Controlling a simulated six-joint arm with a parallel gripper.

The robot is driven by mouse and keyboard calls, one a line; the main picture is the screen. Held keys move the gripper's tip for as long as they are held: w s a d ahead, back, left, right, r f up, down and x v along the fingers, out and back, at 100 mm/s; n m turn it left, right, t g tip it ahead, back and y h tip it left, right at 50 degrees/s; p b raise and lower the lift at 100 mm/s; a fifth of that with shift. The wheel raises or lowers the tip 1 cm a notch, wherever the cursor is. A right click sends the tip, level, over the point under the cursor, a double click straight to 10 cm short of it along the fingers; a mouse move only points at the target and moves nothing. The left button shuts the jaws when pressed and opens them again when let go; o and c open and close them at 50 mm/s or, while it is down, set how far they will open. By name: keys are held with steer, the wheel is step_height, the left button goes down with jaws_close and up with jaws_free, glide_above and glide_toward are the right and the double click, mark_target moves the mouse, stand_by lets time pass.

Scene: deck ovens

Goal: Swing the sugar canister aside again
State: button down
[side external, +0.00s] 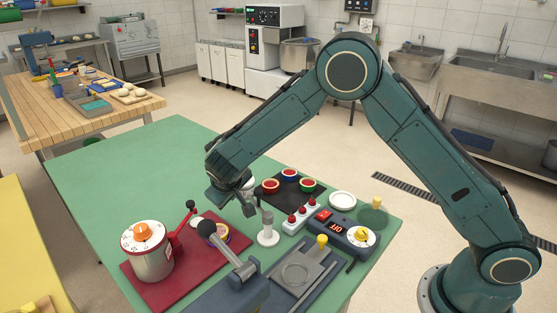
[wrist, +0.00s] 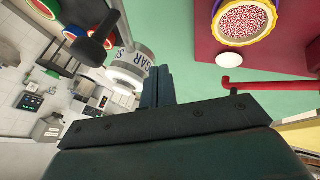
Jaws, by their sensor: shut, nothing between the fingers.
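The sugar canister (wrist: 135,54) is white with a dark-lettered label and shows in the wrist view, just beyond my gripper's fingers and to their left. In the side view only a bit of a white object shows behind my gripper, and I cannot tell if it is the canister. My gripper (wrist: 160,86) is shut and empty, its fingers pointing toward the green table. In the side view, my gripper (side external: 249,205) is low over the table, left of the dark mat with cups. I cannot tell whether the fingers touch the canister.
A red board (side external: 150,275) holds a dial-topped pot (side external: 153,252), a red lever (side external: 185,222) and a round container of sprinkles (wrist: 244,18). A grey post (side external: 268,230) stands near my gripper. A control box (side external: 340,230) is at the right. The table's far left is clear.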

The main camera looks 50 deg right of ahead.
steer(key=a+f+v, duration=0.1)
steer(key=a+v, duration=0.1)
steer(key=v, duration=0.9)
steer(key=shift+s+r, duration=0.15)
steer(key=s+d+r+m+y, duration=0.1)
steer(key=s+d+r+y, duration=0.2)
steer(key=s+d+r, duration=0.95)
steer(key=s+d+y, duration=0.2)
steer(key=s, duration=1.7)
steer(key=shift+s+r, duration=0.2)
steer(key=shift+s, duration=0.1)
